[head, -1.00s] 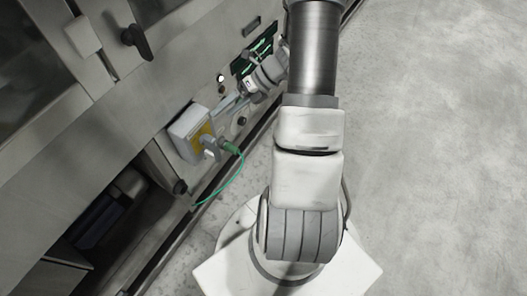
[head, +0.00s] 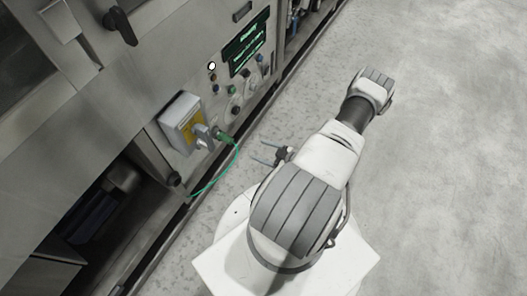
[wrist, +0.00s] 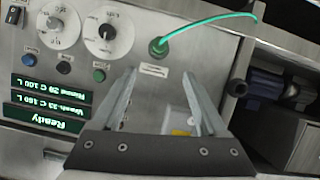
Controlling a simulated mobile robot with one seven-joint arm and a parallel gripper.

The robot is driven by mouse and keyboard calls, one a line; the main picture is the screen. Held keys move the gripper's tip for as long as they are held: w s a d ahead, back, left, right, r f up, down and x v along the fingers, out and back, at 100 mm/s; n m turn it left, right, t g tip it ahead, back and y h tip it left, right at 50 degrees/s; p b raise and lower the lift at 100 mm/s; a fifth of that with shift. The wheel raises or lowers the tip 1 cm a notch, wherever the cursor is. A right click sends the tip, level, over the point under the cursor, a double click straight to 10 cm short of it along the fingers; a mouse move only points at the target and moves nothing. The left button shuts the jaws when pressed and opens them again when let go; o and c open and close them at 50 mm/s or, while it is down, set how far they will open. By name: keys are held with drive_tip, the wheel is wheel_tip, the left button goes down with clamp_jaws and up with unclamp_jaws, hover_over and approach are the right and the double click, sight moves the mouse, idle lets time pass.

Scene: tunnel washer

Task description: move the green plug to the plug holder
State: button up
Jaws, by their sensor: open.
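The green plug (head: 225,137) sits on the machine's front panel, to the right of a grey box, with a thin green cable looping down from it. In the wrist view the green plug (wrist: 158,47) is at the top centre, beyond my fingertips, and its cable runs to the right. My gripper (head: 258,152) is open and empty, to the right of the plug and apart from it, fingers pointing toward the panel. In the wrist view my gripper (wrist: 158,74) spreads its fingers below the plug. I cannot clearly identify the plug holder in either view.
The grey box (head: 183,115) with a yellow face and rotary handle juts from the panel near the plug. Dials, buttons and a green-lit display (head: 246,45) lie along the panel. An open recess (head: 95,215) is at lower left. The floor (head: 450,150) at right is clear.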

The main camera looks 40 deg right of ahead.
sight(233, 142)
drive_tip(key=b+x, duration=0.4)
drive_tip(key=x, duration=1.3)
drive_tip(key=shift+w+a+f, duration=0.1)
drive_tip(key=shift+f, duration=0.15)
drive_tip(key=shift+c, duration=0.3)
clamp_jaws()
drive_tip(key=c, duration=0.7)
unclamp_jaws()
clamp_jaws()
drive_tip(key=shift+s, duration=0.25)
